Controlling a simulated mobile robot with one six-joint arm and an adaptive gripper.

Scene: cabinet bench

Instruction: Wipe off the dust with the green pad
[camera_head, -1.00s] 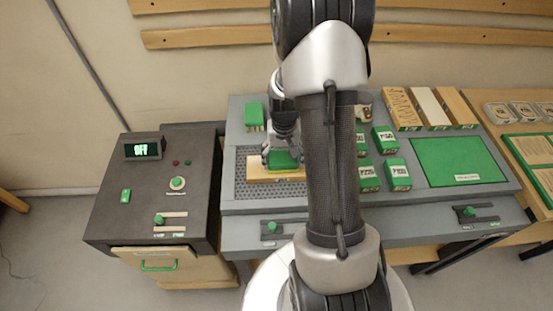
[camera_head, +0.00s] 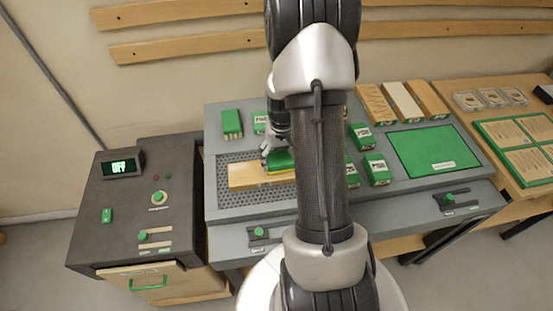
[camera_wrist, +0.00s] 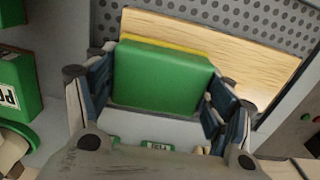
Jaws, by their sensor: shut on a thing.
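The green pad (camera_head: 280,160) has a yellow layer beneath it and sits between my gripper's fingers. In the wrist view the green pad (camera_wrist: 160,78) fills the space between the two blue-lined fingers of my gripper (camera_wrist: 158,98). The pad is over a pale wooden board (camera_head: 245,176), near the board's right part; whether it touches the board I cannot tell. The wooden board (camera_wrist: 262,62) lies on a perforated grey panel (camera_wrist: 290,14). My gripper (camera_head: 279,163) is shut on the pad. No dust can be made out clearly on the visible wood; my arm hides the board's right end.
Green boxes (camera_head: 377,168) stand right of my arm, and another (camera_head: 232,123) stands behind the board. A flat green mat (camera_head: 435,150) lies farther right. A dark control cabinet (camera_head: 125,225) with an OFF display stands left. Wooden blocks (camera_head: 402,103) stand at the back.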

